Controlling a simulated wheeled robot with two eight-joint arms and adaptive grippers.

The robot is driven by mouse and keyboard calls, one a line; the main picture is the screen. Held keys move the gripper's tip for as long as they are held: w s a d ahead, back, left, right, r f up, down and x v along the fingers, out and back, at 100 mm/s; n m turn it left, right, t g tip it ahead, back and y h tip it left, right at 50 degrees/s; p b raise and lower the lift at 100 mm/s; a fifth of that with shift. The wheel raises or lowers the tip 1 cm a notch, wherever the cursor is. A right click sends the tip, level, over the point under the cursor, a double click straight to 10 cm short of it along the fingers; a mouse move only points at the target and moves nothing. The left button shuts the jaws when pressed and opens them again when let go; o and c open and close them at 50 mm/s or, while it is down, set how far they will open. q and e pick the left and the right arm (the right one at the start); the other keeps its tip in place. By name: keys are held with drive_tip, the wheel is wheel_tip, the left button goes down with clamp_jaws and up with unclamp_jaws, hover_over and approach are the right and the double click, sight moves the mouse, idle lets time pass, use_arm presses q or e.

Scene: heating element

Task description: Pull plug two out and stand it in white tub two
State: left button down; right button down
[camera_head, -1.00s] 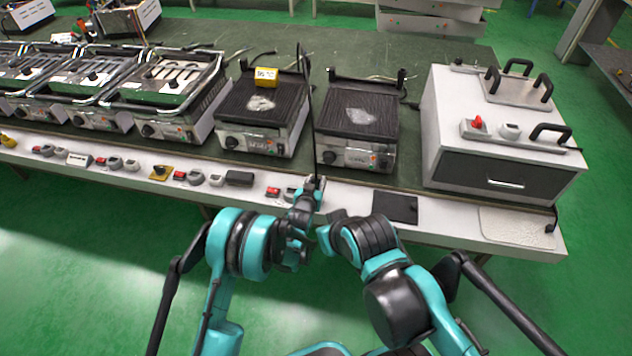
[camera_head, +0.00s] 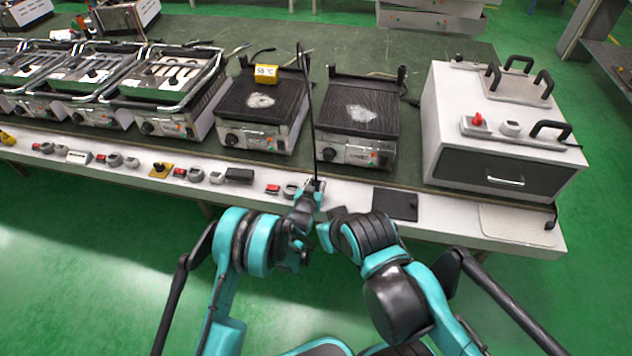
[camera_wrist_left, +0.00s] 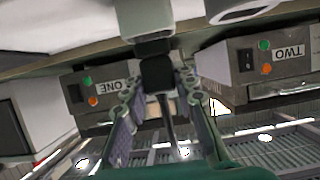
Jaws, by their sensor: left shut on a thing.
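My left gripper (camera_head: 312,188) is at the front white ledge, below the gap between two black-topped heaters. In the left wrist view its two fingers (camera_wrist_left: 160,95) are shut on a black plug (camera_wrist_left: 157,73). A black cable (camera_head: 311,110) rises from the gripper in the head view. The plug's end meets a pale block (camera_wrist_left: 147,16) with a dark band; I cannot tell whether it is seated there. A rounded white rim (camera_wrist_left: 243,10) beside the block may be a tub; I cannot tell. My right gripper (camera_head: 333,219) is close by, its fingers unclear.
Boxes marked ONE (camera_wrist_left: 108,85) and TWO (camera_wrist_left: 285,55) appear inverted in the wrist view. Two heaters (camera_head: 262,112) (camera_head: 357,120) stand behind the ledge, a white cabinet (camera_head: 480,110) at right. A dark plate (camera_head: 395,204) lies on the ledge. Red switches and grey knobs line the ledge leftward.

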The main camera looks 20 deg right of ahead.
sight(316, 181)
use_arm(q)
drive_tip(key=shift+f, duration=1.15)
drive_tip(key=c, duration=1.1)
unclamp_jaws()
drive_tip(key=shift+c, duration=0.2)
drive_tip(key=shift+r, duration=0.1)
wheel_tip(316, 181, up, 10)
drive_tip(key=shift+f, duration=0.1)
